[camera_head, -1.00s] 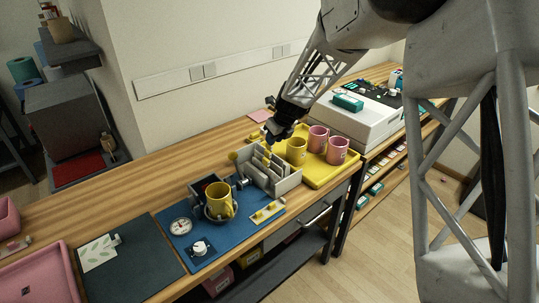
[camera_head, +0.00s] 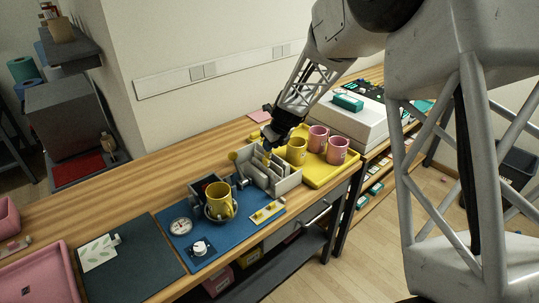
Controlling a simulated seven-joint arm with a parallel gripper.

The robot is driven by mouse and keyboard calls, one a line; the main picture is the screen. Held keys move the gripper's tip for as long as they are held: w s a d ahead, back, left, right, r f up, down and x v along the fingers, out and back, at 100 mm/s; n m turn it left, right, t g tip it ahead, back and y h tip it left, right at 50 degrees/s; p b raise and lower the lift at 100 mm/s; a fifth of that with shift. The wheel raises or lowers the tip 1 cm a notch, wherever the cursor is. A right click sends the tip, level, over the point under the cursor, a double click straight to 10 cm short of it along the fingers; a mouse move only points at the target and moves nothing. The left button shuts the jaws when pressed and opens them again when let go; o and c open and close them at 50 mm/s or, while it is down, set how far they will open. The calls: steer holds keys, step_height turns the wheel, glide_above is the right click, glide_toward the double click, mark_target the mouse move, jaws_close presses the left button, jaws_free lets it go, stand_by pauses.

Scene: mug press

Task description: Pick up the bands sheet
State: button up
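A grey rack (camera_head: 287,184) with upright dividers stands at the back of the blue mat. Pale sheets (camera_head: 259,171) stand upright in its slots. Their patterns are too small to read, so I cannot tell which is the bands sheet. My gripper (camera_head: 268,143) is dark and points down just above the back of the rack, close to a small yellow piece there. Its fingertips are small and dark, and I cannot tell whether they are open or hold anything.
A yellow mug (camera_head: 219,201) sits in the press on the blue mat (camera_head: 236,232). A yellow tray (camera_head: 327,174) with yellow and pink mugs is right of the rack. A leaf-patterned sheet (camera_head: 98,253) lies on the dark mat (camera_head: 140,275). Bare wood lies behind the mats.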

mark_target(273, 166)
steer(key=shift+x, duration=2.15)
steer(key=shift+s, duration=0.1)
jaws_close()
